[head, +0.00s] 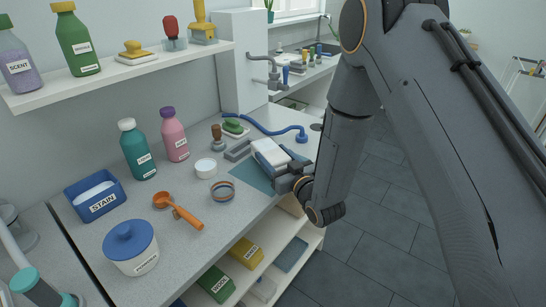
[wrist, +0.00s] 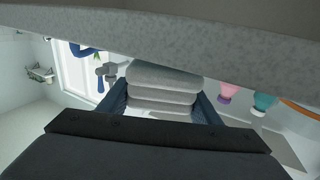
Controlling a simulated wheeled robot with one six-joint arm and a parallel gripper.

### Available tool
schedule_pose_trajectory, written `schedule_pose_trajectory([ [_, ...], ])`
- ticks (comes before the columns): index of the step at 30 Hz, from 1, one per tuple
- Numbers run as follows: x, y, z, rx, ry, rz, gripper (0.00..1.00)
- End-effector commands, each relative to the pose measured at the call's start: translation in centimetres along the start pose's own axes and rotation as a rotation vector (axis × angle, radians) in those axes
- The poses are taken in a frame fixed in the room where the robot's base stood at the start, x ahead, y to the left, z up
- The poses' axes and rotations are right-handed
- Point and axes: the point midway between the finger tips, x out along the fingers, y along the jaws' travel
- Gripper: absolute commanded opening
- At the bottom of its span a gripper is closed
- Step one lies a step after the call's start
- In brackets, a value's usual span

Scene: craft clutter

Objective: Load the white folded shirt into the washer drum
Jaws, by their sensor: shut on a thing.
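The white folded shirt (head: 268,146) is between the blue fingers of my gripper (head: 272,156), over the counter near its front edge. In the wrist view the shirt (wrist: 163,77) shows as a stack of pale folded layers, with a blue finger of my gripper (wrist: 161,103) on each side. The gripper is shut on it. Whether the shirt still touches the surface below is hard to tell. No washer drum shows in either view.
A flat teal mat (head: 249,176) lies below the gripper. A blue hose (head: 268,130) runs behind. To the left stand a white cup (head: 205,168), a metal ring (head: 222,190), an orange scoop (head: 178,207) and bottles (head: 138,150). Open floor (head: 365,200) lies to the right.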

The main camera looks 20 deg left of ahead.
Motion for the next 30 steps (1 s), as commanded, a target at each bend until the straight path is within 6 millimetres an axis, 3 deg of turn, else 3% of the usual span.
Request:
schedule_pose_trajectory([
  [16, 0.02, 0.0, 1.37, 0.0, 0.001, 0.0, 0.32],
  [17, 0.0, -0.01, 1.32, 0.0, 0.0, 0.0, 0.63],
  [19, 0.0, -0.01, 1.28, 0.0, 0.0, 0.0, 0.74],
  [30, -0.01, -0.02, 0.98, 0.0, 0.001, 0.0, 0.76],
])
